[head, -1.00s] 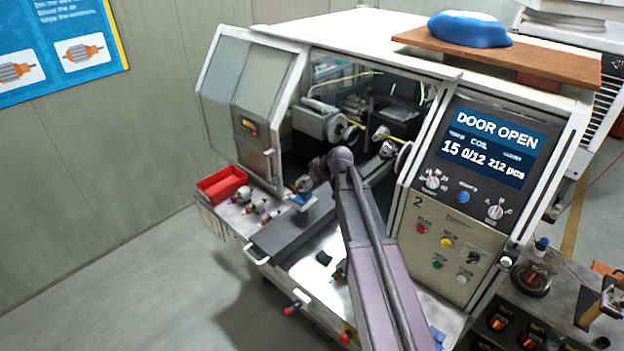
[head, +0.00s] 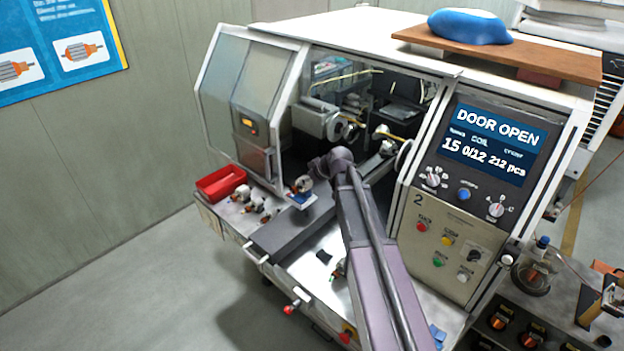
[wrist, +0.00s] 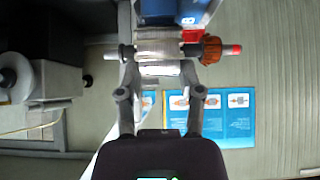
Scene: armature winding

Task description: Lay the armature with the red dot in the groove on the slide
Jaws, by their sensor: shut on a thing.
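My gripper (wrist: 160,68) is shut on an armature (wrist: 160,40), around its silver core. The armature has an orange-copper commutator on the right of the wrist view and a red mark on that shaft end. In the head view my gripper (head: 312,180) and the armature (head: 302,184) are above the front of the machine, over a small blue block (head: 302,200). The dark slide (head: 285,232) with its front handle lies below. Whether the armature touches the blue block cannot be told. The groove is not clear to see.
Several other armatures (head: 257,204) stand on the ledge left of the slide, beside a red bin (head: 221,183). The machine door (head: 252,105) is open, and the display reads DOOR OPEN. A small dark piece (head: 324,256) lies on the bright plate right of the slide.

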